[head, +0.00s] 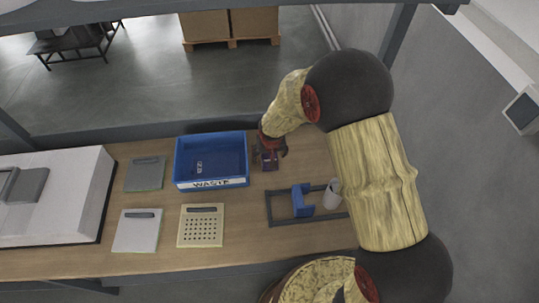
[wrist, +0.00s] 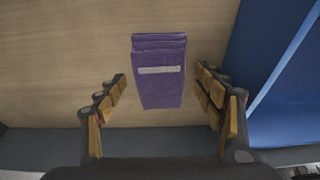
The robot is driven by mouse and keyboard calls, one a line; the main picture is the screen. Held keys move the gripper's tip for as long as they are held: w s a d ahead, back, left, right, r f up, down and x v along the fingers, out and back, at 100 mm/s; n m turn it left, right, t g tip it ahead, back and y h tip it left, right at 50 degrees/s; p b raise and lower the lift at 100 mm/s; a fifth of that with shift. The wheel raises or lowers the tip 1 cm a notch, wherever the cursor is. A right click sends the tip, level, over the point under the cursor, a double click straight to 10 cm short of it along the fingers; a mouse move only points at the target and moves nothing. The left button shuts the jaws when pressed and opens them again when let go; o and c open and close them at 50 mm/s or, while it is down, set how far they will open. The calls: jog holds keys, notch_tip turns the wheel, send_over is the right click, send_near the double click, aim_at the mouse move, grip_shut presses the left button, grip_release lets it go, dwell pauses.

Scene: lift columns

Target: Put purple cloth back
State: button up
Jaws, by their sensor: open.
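The purple cloth (wrist: 160,85) lies folded on the wooden table, with a pale label strip across it. In the wrist view it sits ahead of and between the fingers of my gripper (wrist: 160,112), touching neither side. In the head view the cloth (head: 269,163) shows partly beneath my gripper (head: 271,150), just right of the blue bin. My gripper is open and empty. The fingers hide part of the cloth in the head view.
The blue bin (head: 212,181) labelled WASTE stands close beside the cloth. A dark frame (head: 285,221) with a blue holder (head: 302,201) and a white cup (head: 333,194) are nearer the front. Several flat panels (head: 137,230) lie left; a white box (head: 70,215) fills the far left.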

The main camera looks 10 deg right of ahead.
jog(key=p+v, duration=0.2)
jog(key=v, duration=1)
jog(key=shift+r, duration=0.2)
jog(key=s+d+r+t, duration=0.1)
jog(key=s+d+r, duration=0.3)
jog(key=r, duration=0.4)
jog(key=s+d+r, duration=0.4)
jog(key=s+r, duration=0.1)
jog(key=r, duration=0.4)
jog(key=s+d+r, duration=0.2)
jog(key=s+r, duration=0.1)
jog(key=s, duration=0.5)
jog(key=s+d+r+t, duration=0.1)
jog(key=s+r, duration=0.3)
jog(key=s, duration=0.4)
jog(key=shift+d+r, duration=0.3)
jog(key=shift+d, duration=0.15)
jog(key=shift+s+f, duration=0.1)
jog(key=shift+s, duration=0.05)
